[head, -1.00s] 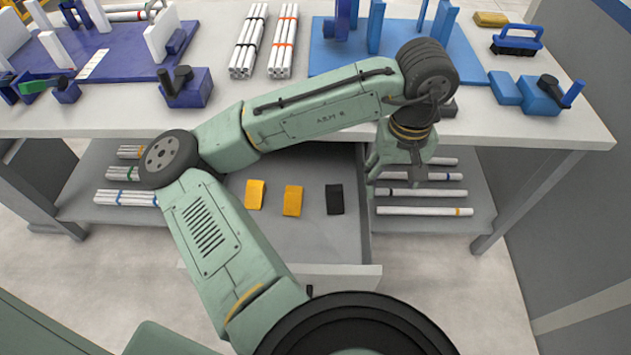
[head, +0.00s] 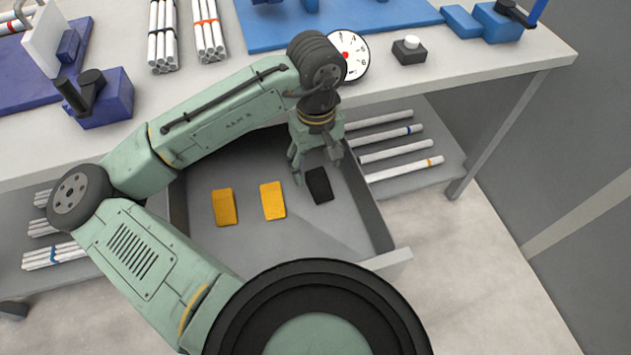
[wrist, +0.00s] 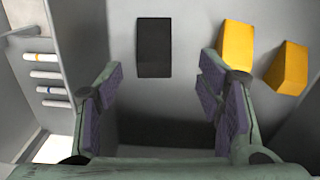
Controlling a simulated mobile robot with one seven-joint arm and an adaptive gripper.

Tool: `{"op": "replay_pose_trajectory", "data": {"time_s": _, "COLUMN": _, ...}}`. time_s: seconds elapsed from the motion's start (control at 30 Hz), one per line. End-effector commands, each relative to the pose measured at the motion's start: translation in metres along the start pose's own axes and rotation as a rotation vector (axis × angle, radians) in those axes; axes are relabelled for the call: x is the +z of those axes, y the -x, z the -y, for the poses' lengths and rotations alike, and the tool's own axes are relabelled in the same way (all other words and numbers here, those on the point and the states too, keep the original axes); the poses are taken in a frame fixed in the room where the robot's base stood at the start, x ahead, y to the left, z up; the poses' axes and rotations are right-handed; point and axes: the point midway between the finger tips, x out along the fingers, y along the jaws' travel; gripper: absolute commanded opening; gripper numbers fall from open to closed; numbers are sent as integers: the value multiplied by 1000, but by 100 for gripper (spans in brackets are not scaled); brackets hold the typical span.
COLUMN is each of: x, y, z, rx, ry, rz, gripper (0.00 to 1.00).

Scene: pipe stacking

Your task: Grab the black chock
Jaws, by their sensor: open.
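The black chock (head: 319,186) lies on the floor of an open grey drawer, at the right of two yellow chocks. In the wrist view the black chock (wrist: 154,48) lies ahead of my fingers and between their lines, apart from both.
Two yellow chocks (head: 224,207) (head: 272,200) lie left of the black one. The drawer's walls (head: 365,205) surround them. White pipes (head: 400,152) lie on a shelf to the right. The bench top (head: 420,85) overhangs the drawer's back and carries a dial and a small button box.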

Motion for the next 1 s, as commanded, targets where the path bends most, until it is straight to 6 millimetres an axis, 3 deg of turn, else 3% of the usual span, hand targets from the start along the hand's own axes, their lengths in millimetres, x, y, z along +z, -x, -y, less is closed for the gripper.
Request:
{"op": "replay_pose_trajectory", "data": {"time_s": 0.6, "x": -4, "y": -66, "z": -7, "rx": -1, "ry": 0, "rz": 0, "gripper": 61}}
{"op": "replay_pose_trajectory", "data": {"time_s": 0.83, "x": -4, "y": -68, "z": -8, "rx": 1, "ry": 0, "rz": 0, "gripper": 61}}
{"op": "replay_pose_trajectory", "data": {"time_s": 1.0, "x": -4, "y": -68, "z": -8, "rx": 0, "ry": 0, "rz": 0, "gripper": 50}}
